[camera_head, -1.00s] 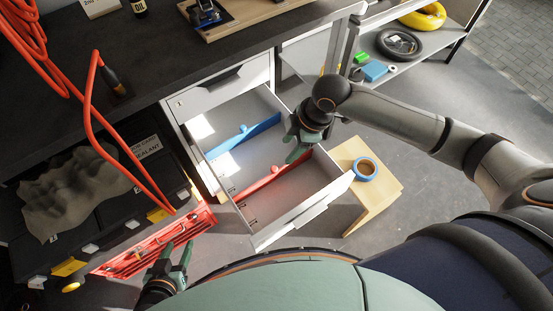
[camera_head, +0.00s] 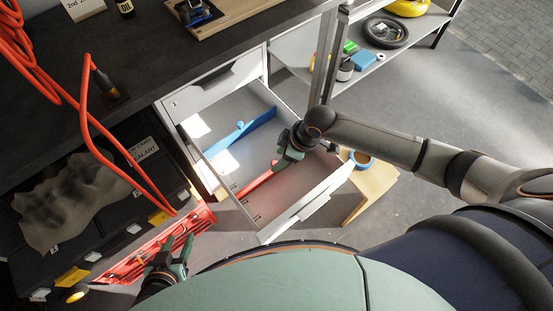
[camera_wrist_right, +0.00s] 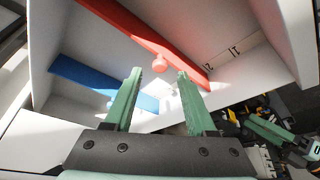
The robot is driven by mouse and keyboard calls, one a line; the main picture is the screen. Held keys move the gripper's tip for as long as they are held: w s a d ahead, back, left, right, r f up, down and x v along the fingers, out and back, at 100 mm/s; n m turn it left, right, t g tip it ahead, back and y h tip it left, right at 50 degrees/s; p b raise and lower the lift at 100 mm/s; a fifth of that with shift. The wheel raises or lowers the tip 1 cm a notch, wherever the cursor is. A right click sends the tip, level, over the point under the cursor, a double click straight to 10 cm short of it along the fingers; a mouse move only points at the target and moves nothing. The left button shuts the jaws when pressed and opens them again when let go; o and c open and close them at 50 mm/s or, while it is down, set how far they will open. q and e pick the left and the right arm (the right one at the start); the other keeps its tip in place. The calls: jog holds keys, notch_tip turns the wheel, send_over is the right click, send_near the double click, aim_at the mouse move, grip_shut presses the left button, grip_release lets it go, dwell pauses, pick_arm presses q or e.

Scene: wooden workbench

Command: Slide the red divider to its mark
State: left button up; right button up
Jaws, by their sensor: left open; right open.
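The red divider (camera_head: 256,182) stands across the open drawer (camera_head: 292,222), nearer its front than the blue divider (camera_head: 242,131). My right gripper (camera_head: 284,163) is over the red divider and hides part of it in the head view. In the right wrist view, the red divider (camera_wrist_right: 135,30) has a round knob (camera_wrist_right: 160,64) just beyond and between the open fingertips of my right gripper (camera_wrist_right: 160,74); contact cannot be told. Small tick marks with numbers (camera_wrist_right: 234,50) show on the drawer wall near the divider's end. My left gripper (camera_head: 176,246) is open and empty, outside the drawer.
A red tool tray (camera_head: 130,262) lies near my left gripper. Orange hose (camera_head: 88,125) hangs over the dark bench (camera_head: 130,60). A wooden stool (camera_head: 372,185) with a blue tape roll (camera_head: 360,158) stands right of the drawer. The drawer's front part is empty.

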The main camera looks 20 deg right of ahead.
jog(key=shift+x, duration=1.3)
jog(key=shift+c, duration=0.2)
grip_shut()
dwell(0.4)
